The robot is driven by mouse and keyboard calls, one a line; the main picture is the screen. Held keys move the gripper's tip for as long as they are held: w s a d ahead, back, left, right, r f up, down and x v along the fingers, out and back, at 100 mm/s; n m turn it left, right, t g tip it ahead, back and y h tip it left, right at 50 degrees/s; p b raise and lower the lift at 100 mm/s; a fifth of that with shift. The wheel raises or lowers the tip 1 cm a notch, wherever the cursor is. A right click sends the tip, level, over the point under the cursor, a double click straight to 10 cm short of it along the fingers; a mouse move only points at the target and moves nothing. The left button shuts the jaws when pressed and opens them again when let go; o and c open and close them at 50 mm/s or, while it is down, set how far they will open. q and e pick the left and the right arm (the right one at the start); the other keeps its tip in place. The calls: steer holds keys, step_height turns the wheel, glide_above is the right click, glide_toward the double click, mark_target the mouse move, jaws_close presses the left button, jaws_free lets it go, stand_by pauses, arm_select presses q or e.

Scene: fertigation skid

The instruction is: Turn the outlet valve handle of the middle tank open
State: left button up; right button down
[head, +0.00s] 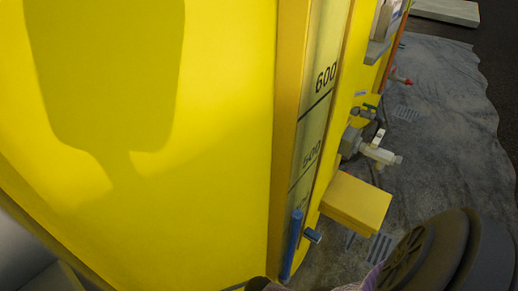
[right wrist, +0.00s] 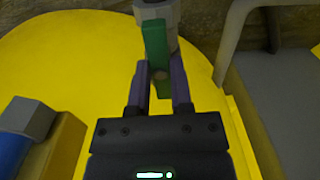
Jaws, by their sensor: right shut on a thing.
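In the right wrist view, my right gripper (right wrist: 159,78) has its two purple fingers on either side of a green handle (right wrist: 155,42). The gripper is shut on this handle. The handle hangs from a grey fitting (right wrist: 156,10) at the top, in front of a yellow surface (right wrist: 70,60). In the head view a large yellow tank (head: 150,200) with a level scale (head: 318,110) fills the left. The held handle cannot be made out there. I cannot tell from these frames which tank is the middle one. My left gripper is not in view.
In the head view, a blue bar (head: 292,245) stands by the scale. Right of it are a yellow box (head: 357,203), a pale valve fitting (head: 380,153), a smaller green handle (head: 370,106) and a red handle (head: 402,80). Grey floor (head: 450,130) lies open at right.

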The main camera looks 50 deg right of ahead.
steer(key=c, duration=0.5)
jaws_free()
arm_select(q)
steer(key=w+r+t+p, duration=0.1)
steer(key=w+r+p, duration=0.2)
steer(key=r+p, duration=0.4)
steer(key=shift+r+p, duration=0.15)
steer(key=shift+p, duration=0.7)
arm_select(e)
step_height(320, 180, up, 10)
steer(key=shift+f, duration=0.1)
